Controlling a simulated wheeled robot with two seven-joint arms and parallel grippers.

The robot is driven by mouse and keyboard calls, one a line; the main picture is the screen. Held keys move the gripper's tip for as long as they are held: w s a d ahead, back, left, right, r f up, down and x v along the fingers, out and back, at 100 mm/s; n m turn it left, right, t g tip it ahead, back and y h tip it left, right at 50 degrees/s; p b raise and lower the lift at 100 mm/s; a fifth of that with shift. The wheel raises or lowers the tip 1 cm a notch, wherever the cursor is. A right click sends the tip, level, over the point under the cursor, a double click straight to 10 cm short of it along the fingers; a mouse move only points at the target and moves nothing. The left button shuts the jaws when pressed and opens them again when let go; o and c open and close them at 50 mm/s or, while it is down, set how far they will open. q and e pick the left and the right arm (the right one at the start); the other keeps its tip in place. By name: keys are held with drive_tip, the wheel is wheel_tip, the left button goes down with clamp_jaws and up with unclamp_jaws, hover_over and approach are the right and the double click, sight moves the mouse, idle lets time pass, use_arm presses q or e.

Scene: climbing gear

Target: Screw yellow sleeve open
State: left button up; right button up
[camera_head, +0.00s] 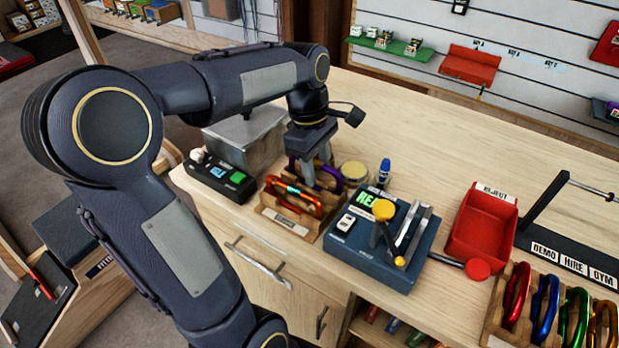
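My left gripper (318,176) points down over a small wooden rack (288,226) on the counter. Its grey fingers are among the carabiners there, but I cannot tell whether they are apart or closed on anything. An orange-red carabiner (296,196) with a teal part stands at the rack's front. A purple carabiner (333,180) is behind it, partly hidden by the fingers. I cannot make out a yellow sleeve on either one. My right gripper is out of view.
A grey metal box (246,138) and a black unit with a green button (222,177) stand left of the rack. A red reject tray (481,228) and several coloured carabiners (546,305) are at right. A small blue bottle (384,171) stands behind the device. The counter's back is clear.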

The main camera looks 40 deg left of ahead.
use_arm(q)
drive_tip(key=shift+w+a+p, duration=0.1)
drive_tip(key=shift+w+p, duration=0.4)
drive_tip(key=shift+w, duration=0.25)
idle(0.3)
drive_tip(key=shift+r, duration=0.15)
drive_tip(key=shift+r+p, duration=1.35)
drive_tip(key=shift+s, duration=0.75)
drive_tip(key=shift+f, duration=0.1)
drive_tip(key=shift+f, duration=0.1)
drive_tip(key=shift+f+b, duration=1)
drive_tip(key=shift+f, duration=0.3)
